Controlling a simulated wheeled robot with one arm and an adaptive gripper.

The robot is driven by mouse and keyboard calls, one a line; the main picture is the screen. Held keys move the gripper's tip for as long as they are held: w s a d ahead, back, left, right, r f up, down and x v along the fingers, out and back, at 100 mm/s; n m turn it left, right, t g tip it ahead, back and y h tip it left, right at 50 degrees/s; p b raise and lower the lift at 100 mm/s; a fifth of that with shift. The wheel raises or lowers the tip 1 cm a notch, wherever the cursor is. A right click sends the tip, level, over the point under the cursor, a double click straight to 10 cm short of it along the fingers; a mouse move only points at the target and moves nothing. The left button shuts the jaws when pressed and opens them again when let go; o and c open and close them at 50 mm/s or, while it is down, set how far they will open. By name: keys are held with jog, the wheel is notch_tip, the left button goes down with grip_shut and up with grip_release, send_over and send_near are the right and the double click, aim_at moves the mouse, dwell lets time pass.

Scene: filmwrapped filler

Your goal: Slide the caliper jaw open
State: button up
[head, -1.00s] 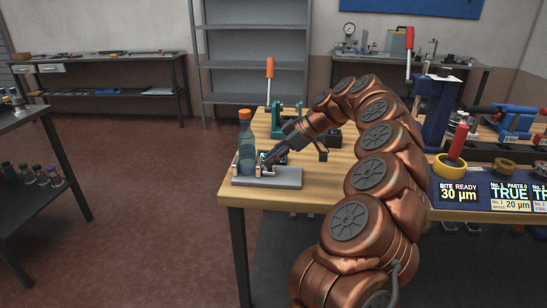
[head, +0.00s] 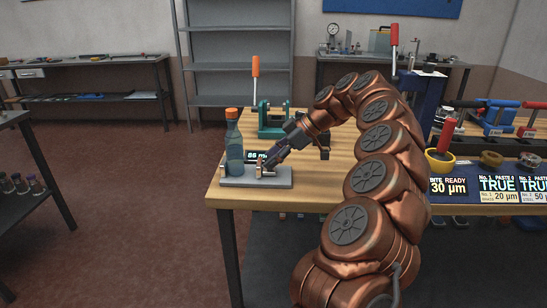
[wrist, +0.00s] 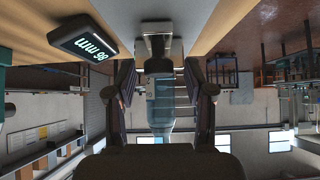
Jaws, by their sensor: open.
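The caliper (head: 276,182) is a grey base plate on the near left corner of the wooden workbench. A clear blue bottle (head: 234,150) with an orange cap stands upright at its left side. A pale sliding jaw (head: 260,169) stands right of the bottle, with a gap between them. The caliper's display (wrist: 83,46) reads 86 mm. My gripper (head: 268,160) is open at the jaw. In the wrist view, which is upside down, the jaw block (wrist: 157,48) lies between my spread fingers, and the bottle (wrist: 160,100) shows beyond it. Finger contact with the jaw cannot be told.
A green press (head: 273,124) with an orange handle stands behind the caliper. A blue press (head: 420,110), a yellow ring (head: 439,161) and a dark panel with bright readouts (head: 497,187) are at the right. The wooden top (head: 325,165) under my arm is mostly clear.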

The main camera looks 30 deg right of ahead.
jog(key=shift+d+r, duration=0.1)
jog(key=v, duration=0.4)
jog(key=shift+d, duration=0.15)
jog(key=v, duration=0.7)
jog(key=shift+a+r, duration=0.15)
jog(key=shift+a, duration=0.05)
jog(key=shift+s+d, duration=0.3)
dwell(0.5)
dwell(0.9)
